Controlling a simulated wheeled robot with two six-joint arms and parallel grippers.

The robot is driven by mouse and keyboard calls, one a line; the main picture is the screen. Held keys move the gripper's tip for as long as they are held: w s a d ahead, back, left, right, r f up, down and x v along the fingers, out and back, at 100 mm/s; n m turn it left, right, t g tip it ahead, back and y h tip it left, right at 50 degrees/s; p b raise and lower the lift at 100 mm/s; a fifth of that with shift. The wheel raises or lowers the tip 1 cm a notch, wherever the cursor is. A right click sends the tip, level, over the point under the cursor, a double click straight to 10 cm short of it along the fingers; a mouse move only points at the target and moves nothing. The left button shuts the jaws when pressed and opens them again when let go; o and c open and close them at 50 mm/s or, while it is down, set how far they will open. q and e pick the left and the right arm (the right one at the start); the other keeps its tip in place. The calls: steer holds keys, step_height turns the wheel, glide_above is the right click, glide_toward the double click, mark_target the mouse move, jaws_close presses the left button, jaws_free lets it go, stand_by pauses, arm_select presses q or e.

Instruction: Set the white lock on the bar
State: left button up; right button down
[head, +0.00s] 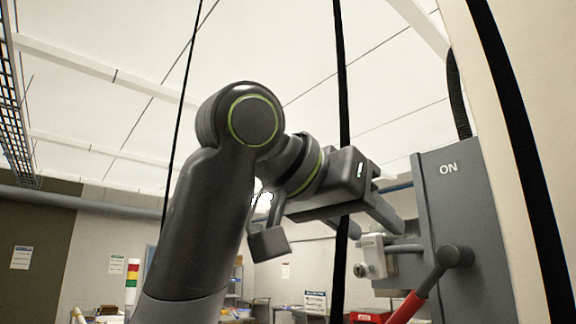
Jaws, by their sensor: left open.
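The white lock (372,257) is right of centre, at the left side of a grey switch box (452,215) marked "ON". A short light bar (405,248) runs between the lock and the box; I cannot tell whether the lock is around it or only in front of it. My left gripper (370,220) is open, its fingers just above and left of the lock. I see nothing between the fingers, and cannot tell whether they touch the lock. My right gripper is not in view.
A red lever (407,307) with a dark pivot (455,256) stands on the box, close below and right of the lock. Dark vertical strips cross the view. A pale panel (480,80) borders the box at right. Shelves and wall signs are far behind.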

arm_select(q)
steer(key=b+v, duration=0.4)
steer(key=v, duration=1.2)
steer(key=shift+s, duration=0.2)
steer(key=shift+f, duration=0.1)
